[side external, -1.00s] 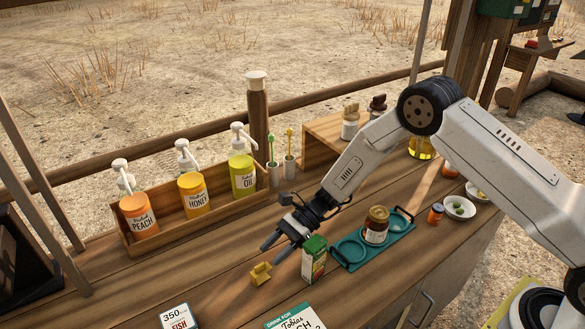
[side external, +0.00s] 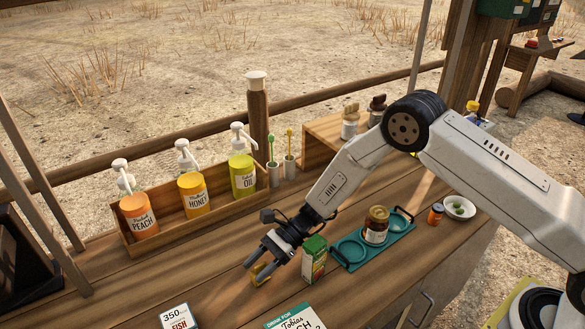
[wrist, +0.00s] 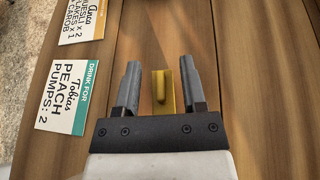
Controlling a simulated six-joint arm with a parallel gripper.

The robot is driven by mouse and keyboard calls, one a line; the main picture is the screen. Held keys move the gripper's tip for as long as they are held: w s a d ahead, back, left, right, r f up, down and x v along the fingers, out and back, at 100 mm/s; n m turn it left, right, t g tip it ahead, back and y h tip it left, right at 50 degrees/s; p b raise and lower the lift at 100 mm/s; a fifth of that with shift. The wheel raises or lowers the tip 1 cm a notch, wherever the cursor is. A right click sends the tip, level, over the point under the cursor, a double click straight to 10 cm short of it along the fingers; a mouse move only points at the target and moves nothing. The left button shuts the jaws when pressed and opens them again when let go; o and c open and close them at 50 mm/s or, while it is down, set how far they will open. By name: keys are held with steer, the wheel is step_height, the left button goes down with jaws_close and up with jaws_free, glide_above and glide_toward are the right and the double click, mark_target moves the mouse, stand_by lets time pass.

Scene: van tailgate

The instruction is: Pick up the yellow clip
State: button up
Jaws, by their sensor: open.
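The yellow clip (wrist: 164,92) lies on the wooden counter. In the wrist view it sits between the two fingers of my gripper (wrist: 160,85), closer to the right finger, with a gap to the left finger. In the side view the clip (side external: 259,272) is partly hidden behind the fingers of my gripper (side external: 260,268), which point down at it. My gripper is open and holds nothing. Whether the right finger touches the clip, I cannot tell.
A green and white carton (side external: 314,259) stands close to the right of my gripper. Cards (side external: 180,317) lie at the front. A wooden rack (side external: 132,248) holds pump bottles at the left.

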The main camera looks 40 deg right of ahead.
mark_target(258, 266)
jaws_close()
steer(key=shift+r, duration=0.1)
steer(key=shift+r, duration=4.9)
